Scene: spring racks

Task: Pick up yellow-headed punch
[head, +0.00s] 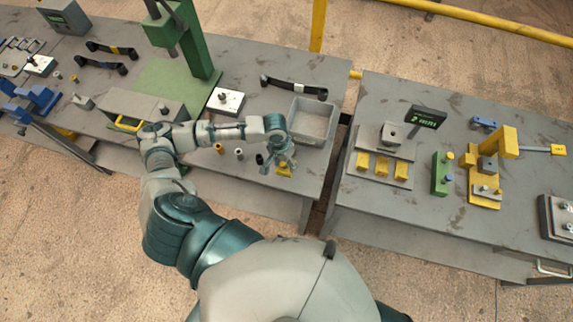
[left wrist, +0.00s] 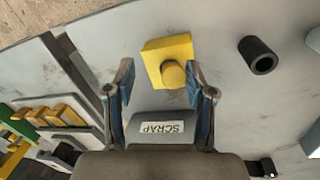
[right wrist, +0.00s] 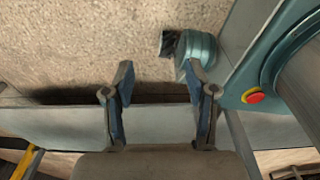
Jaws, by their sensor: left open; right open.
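A yellow piece with a square head and a round stub (left wrist: 168,62), which looks like the yellow-headed punch, is on the grey bench. In the head view it shows as a small yellow patch (head: 284,171) near the bench's front edge, partly behind my left gripper (head: 282,155). In the left wrist view my left gripper (left wrist: 160,75) is open and empty. My right gripper (right wrist: 162,80) shows only in the right wrist view, open and empty, above floor and a bench edge.
A grey bin (head: 314,121) is behind my left gripper; a grey surface labelled SCRAP (left wrist: 162,129) shows between the fingers. A second bench (head: 430,220) stands right, across a narrow gap.

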